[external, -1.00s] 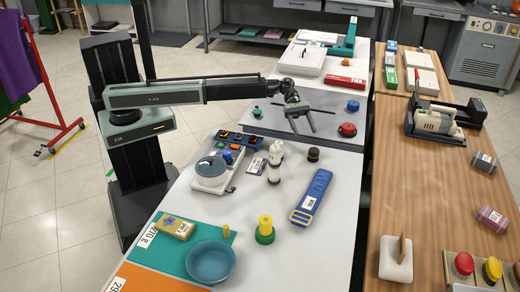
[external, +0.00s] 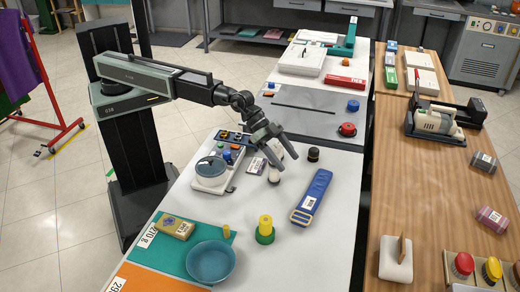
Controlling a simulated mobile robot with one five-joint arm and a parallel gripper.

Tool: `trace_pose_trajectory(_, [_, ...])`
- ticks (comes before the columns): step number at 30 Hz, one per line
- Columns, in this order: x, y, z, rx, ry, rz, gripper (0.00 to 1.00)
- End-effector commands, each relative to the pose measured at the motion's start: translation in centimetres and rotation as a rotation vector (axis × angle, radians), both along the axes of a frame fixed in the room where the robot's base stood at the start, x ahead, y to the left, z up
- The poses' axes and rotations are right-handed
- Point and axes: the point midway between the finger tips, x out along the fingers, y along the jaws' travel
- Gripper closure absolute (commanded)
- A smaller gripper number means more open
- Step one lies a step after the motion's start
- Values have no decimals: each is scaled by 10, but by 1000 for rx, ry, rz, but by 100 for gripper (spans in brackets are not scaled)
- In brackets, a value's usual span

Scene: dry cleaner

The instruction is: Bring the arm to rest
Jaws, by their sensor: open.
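My gripper (external: 282,151) is in the external view, pointing down and to the right over the light table, with its fingers apart. It is in front of the white bottle-like pieces (external: 275,166) and partly hides them. I cannot tell whether it touches them. No held object shows between the fingers. My arm (external: 190,84) reaches from the dark column on the left out over the table and bends down at the wrist.
A blue bowl (external: 211,262) and a yellow-green piece (external: 265,229) stand nearer. The grey mat (external: 315,120) behind has open space.

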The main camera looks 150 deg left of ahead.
Motion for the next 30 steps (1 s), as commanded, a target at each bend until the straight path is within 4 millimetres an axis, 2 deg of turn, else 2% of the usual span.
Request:
trace_pose_trajectory(1, [2, -32, -2, 32, 36, -57, 37])
trace_pose_trajectory(5, [-3, -105, -26, 19, 142, -157, 37])
trace_pose_trajectory(8, [-19, -170, -50, -34, 244, -217, 37])
trace_pose_trajectory(9, [-29, -199, -60, -58, 293, -243, 37])
trace_pose_trajectory(11, [-49, -244, -75, -91, 377, -279, 37])
trace_pose_trajectory(12, [-65, -274, -84, -112, 437, -302, 37])
trace_pose_trajectory(15, [-112, -342, -104, -146, 595, -350, 37])
trace_pose_trajectory(18, [-158, -389, -115, -159, 733, -376, 37])
trace_pose_trajectory(21, [-192, -417, -120, -161, 832, -385, 37])
trace_pose_trajectory(24, [-208, -429, -121, -160, 882, -387, 37])
trace_pose_trajectory(30, [-211, -431, -121, -160, 894, -386, 37])
